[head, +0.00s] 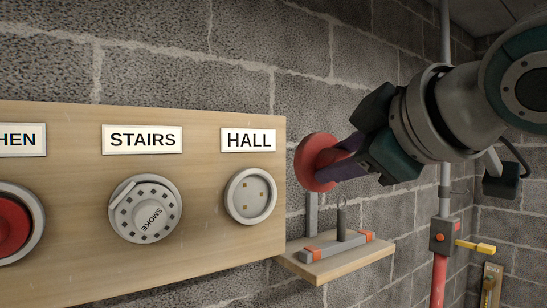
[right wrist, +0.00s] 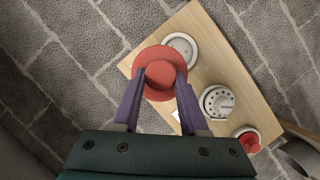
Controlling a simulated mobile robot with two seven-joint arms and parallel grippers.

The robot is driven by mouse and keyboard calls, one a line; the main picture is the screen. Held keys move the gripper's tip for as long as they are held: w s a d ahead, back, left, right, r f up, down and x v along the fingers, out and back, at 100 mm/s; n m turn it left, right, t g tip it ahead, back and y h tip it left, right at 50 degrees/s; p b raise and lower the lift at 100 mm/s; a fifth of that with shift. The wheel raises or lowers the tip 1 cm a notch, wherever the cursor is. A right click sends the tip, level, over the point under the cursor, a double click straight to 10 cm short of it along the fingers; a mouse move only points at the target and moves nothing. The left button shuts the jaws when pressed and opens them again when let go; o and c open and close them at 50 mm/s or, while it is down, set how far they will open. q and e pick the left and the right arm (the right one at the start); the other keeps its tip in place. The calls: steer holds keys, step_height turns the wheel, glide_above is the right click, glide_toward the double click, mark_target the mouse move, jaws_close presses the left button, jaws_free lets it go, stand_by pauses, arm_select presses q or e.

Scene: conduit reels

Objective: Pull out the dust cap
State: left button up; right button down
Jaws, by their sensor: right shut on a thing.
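My right gripper (head: 338,164) is shut on a red round dust cap (head: 314,162), held in the air to the right of the HALL base. In the right wrist view the cap (right wrist: 160,53) sits between the two purple fingers, its wide rim beyond the tips. The white round HALL base (head: 251,195) on the wooden board is uncovered and shows small contacts inside. The cap is apart from it in the head view. My left gripper is not in view.
The wooden board (head: 225,247) also bears a white smoke detector (head: 146,208) under STAIRS and another red cap (head: 12,228) at far left. A small wooden shelf (head: 345,264) with a grey bar lies below the gripper. A red-grey pipe with a yellow-handled box (head: 444,236) stands at right.

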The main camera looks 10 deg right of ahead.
steer(key=shift+s+d, duration=0.25)
steer(key=shift+s, duration=0.4)
steer(key=shift+s+d, duration=0.25)
steer(key=shift+s, duration=0.4)
